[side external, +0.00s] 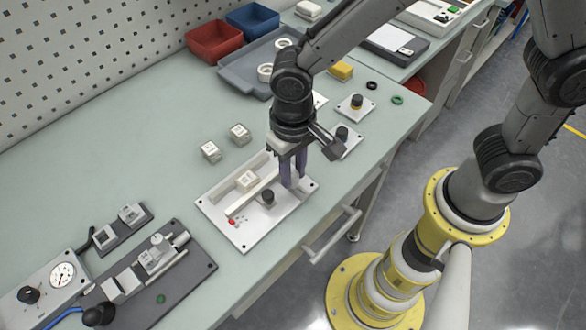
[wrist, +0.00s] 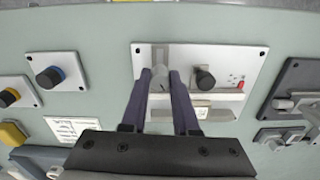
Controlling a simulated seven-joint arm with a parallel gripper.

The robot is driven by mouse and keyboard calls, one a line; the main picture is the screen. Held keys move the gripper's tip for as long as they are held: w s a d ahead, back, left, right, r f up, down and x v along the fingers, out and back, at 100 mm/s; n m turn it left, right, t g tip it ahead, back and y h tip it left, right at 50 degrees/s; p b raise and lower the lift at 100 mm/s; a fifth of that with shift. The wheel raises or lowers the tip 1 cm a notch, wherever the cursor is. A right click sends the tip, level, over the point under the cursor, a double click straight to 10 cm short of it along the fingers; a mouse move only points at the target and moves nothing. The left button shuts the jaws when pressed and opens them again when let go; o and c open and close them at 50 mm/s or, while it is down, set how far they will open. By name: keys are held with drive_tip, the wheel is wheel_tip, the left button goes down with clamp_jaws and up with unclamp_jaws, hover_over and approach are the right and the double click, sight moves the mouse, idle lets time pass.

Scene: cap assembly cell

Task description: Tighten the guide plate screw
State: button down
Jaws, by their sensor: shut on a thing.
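The white base plate (side external: 241,239) lies on the bench, and it also shows in the wrist view (wrist: 225,52). It carries a light rail with a cream block (side external: 246,180), a black knob (side external: 267,197) and a small red piece (side external: 232,222). My gripper (side external: 292,184) points down over the plate's right end in the side view. In the wrist view its purple fingers (wrist: 161,78) are shut on a grey round part (wrist: 159,72), which seems to be the guide plate screw. The fingers partly cover it. The black knob (wrist: 205,78) stands just right of the fingers there.
Two cream blocks (side external: 211,151) (side external: 239,133) lie behind the plate. Small plates with knobs (side external: 356,105) (side external: 345,138) stand beyond my gripper. A dark fixture (side external: 160,270) and a gauge box (side external: 45,290) stand at the lower left. A grey tray (side external: 238,79) and bins are at the back.

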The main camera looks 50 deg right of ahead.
sight(293, 172)
drive_tip(key=m, duration=0.5)
drive_tip(key=shift+r+m, duration=0.1)
drive_tip(key=shift+m, duration=0.2)
idle(0.4)
drive_tip(key=c, duration=0.7)
unclamp_jaws()
wheel_tip(293, 172, up, 14)
drive_tip(key=shift+f, duration=0.1)
